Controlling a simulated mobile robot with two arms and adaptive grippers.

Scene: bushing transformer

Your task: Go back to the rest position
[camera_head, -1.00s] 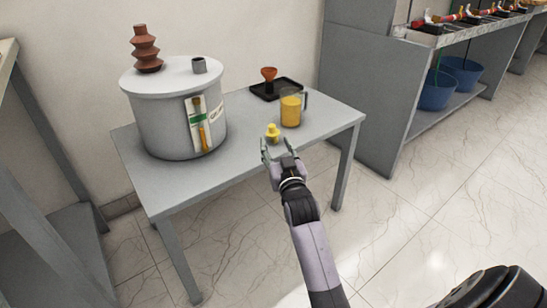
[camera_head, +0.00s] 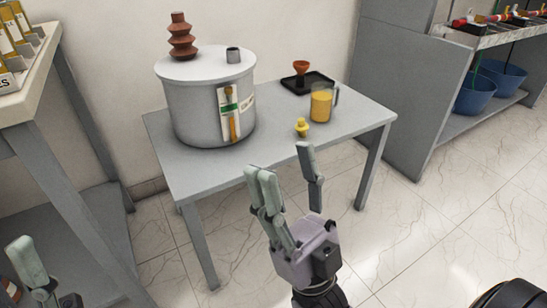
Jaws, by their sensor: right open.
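My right gripper (camera_head: 285,178) is open and empty, raised in front of the grey table's (camera_head: 190,172) front edge with its fingers pointing up. My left gripper (camera_head: 32,275) shows only in part at the lower left corner, and its jaw state is unclear. A small yellow piece (camera_head: 302,128) stands near the table's front edge, apart from the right gripper.
A jug of yellow liquid (camera_head: 321,103) and a black tray (camera_head: 307,84) with an orange funnel (camera_head: 301,68) are on the table's right. A grey shelf unit (camera_head: 400,90) with blue tubs (camera_head: 475,94) stands at right. Another bench (camera_head: 50,90) is at left.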

